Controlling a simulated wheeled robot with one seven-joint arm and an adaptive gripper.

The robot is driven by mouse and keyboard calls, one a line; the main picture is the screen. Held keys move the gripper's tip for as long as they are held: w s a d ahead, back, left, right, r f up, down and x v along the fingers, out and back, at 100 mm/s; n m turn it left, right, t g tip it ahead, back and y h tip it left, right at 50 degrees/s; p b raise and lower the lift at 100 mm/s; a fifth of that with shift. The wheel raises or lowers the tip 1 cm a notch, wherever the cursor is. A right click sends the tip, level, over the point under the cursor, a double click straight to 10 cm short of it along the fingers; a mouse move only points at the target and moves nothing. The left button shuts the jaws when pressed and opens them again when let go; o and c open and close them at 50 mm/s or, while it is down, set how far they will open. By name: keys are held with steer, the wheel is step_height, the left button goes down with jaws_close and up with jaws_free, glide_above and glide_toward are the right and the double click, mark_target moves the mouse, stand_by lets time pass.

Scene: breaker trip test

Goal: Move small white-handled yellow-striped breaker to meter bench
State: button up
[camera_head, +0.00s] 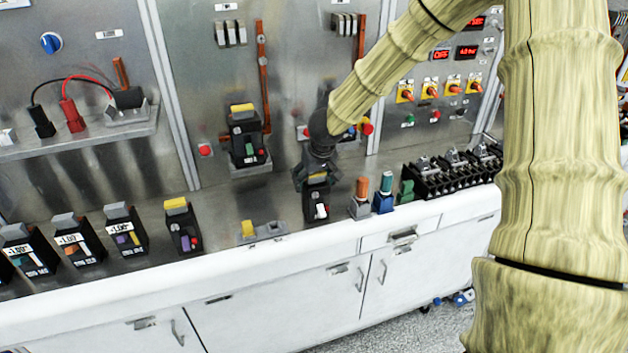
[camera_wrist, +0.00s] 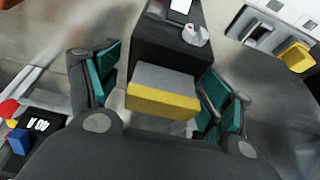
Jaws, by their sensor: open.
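The small black breaker (camera_head: 317,205) with a white handle stands on the counter, under my gripper (camera_head: 318,168). In the wrist view, its grey and yellow-striped end (camera_wrist: 163,100) lies between the teal-padded fingers of my gripper (camera_wrist: 158,90). The white handle (camera_wrist: 195,35) shows beyond it. The fingers are open, one on each side, with a visible gap at the left; whether the right finger touches is unclear. A metal shelf (camera_head: 150,128) with red and black leads is at the left; I cannot tell whether it is the meter bench.
A grey fixture with a yellow block (camera_head: 262,232) sits left of the breaker. Another yellow-topped breaker (camera_head: 183,228) stands farther left, near several larger ones. Orange-topped (camera_head: 361,190) and teal-topped (camera_head: 386,185) pieces stand close on the right. A breaker (camera_head: 247,143) is mounted on the panel behind.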

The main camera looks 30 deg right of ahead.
mark_target(320, 204)
steer(key=v, duration=1.1)
steer(key=shift+s+r, duration=0.3)
steer(key=shift+r, duration=0.05)
